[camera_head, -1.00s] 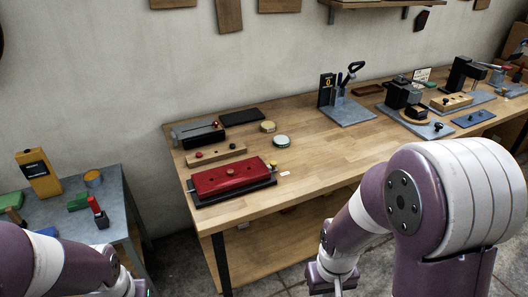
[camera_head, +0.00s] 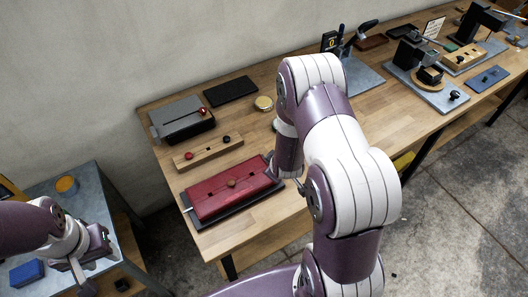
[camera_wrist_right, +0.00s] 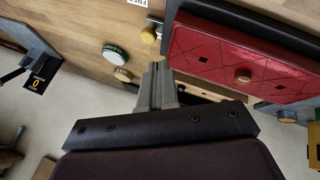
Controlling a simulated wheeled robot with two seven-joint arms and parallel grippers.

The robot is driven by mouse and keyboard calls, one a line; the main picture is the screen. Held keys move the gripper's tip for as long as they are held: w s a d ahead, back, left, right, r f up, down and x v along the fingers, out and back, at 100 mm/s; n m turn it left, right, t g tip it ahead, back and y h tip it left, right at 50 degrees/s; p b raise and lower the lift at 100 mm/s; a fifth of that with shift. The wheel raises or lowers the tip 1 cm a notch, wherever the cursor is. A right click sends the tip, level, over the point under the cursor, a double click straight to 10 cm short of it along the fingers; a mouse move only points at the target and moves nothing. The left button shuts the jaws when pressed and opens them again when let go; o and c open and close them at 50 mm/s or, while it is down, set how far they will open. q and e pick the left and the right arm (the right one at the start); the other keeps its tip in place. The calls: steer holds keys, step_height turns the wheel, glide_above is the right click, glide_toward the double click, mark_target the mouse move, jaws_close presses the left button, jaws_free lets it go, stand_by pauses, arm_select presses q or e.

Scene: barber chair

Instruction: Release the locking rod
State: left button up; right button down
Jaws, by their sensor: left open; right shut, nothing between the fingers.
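The red box (camera_head: 232,186) lies on a black base on the wooden bench, with a small brown knob (camera_wrist_right: 243,76) on its top. A thin silver rod (camera_head: 188,209) sticks out of its left end in the head view. A gold knob (camera_wrist_right: 148,36) on a metal piece shows at its other end in the right wrist view. My right gripper (camera_wrist_right: 160,82) is shut and empty, its fingers beside that end of the red box; I cannot tell if they touch anything. In the head view my right arm hides that end. My left gripper (camera_head: 82,272) is open and empty over the grey side table.
A wooden block with knobs (camera_head: 208,153), a grey-and-black box (camera_head: 182,120) and a black tray (camera_head: 230,91) lie behind the red box. A green-rimmed round tin (camera_wrist_right: 115,54) is near the right gripper. A blue block (camera_head: 27,273) lies on the side table (camera_head: 88,190).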

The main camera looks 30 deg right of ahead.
steer(key=p+x, duration=0.1)
steer(key=x, duration=0.8)
steer(key=shift+s+f+p, duration=0.2)
steer(key=shift+p, duration=0.15)
arm_select(q)
steer(key=shift+s+r, duration=0.75)
steer(key=shift+r, duration=0.3)
arm_select(e)
steer(key=shift+s, duration=0.1)
steer(key=shift+d, duration=0.1)
